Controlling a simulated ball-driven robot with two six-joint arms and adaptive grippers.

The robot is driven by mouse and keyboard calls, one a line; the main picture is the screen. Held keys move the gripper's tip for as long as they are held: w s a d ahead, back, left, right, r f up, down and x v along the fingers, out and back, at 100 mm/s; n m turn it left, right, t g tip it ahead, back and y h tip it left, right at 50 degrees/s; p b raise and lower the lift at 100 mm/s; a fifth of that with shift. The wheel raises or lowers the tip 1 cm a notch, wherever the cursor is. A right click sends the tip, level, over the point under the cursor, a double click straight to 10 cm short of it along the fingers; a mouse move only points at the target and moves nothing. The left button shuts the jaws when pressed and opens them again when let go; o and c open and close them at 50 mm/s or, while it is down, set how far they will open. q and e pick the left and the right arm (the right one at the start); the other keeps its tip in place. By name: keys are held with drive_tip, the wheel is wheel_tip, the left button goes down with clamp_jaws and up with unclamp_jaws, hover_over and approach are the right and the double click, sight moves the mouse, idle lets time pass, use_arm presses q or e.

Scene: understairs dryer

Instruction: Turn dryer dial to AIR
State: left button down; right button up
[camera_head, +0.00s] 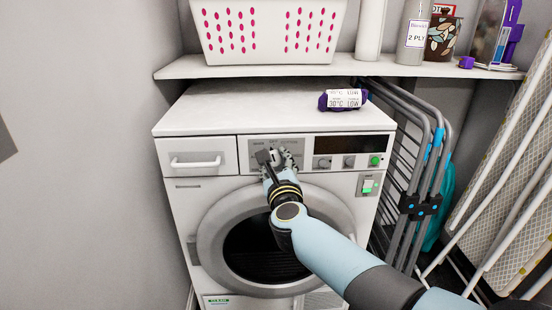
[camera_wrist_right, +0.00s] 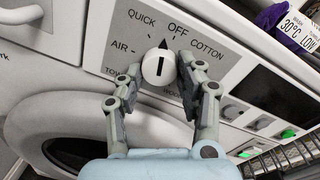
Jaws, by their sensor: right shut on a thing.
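The white dryer (camera_head: 180,195) stands ahead with a grey dial panel (camera_head: 258,146). In the right wrist view the round white dial (camera_wrist_right: 158,68) has a black mark and a dark pointer. The pointer aims up between the words QUICK and OFF, nearer OFF. The word AIR (camera_wrist_right: 121,46) is printed to the left of the dial. My right gripper (camera_wrist_right: 160,72) is shut on the dial, with a finger at either side. In the head view my right gripper (camera_head: 276,158) covers the dial. My left gripper is not in view.
A dark display with buttons (camera_head: 348,161) sits right of the dial panel. A purple bundle (camera_head: 343,99) labelled 30°C LOW lies on the dryer top. A shelf (camera_head: 290,69) with a basket (camera_head: 267,30) hangs above. A folded drying rack (camera_head: 415,150) stands to the right.

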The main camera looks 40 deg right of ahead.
drive_tip(key=n+p, duration=0.2)
drive_tip(key=n, duration=0.1)
drive_tip(key=shift+r+n+p, duration=0.25)
drive_tip(key=shift+n+p, duration=0.05)
drive_tip(key=n+p, duration=0.2)
drive_tip(key=n, duration=0.1)
drive_tip(key=shift+n+g, duration=0.3)
drive_tip(key=n+p, duration=0.2)
drive_tip(key=n, duration=0.1)
drive_tip(key=shift+p, duration=0.3)
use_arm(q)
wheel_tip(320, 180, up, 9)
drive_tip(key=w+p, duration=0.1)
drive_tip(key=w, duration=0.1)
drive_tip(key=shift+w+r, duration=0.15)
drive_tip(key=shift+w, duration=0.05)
use_arm(e)
drive_tip(key=shift+n, duration=1.8)
use_arm(q)
drive_tip(key=shift+p, duration=0.3)
use_arm(e)
drive_tip(key=o, duration=1.1)
drive_tip(key=shift+o, duration=0.2)
drive_tip(key=v, duration=1.2)
drive_tip(key=shift+a, duration=0.25)
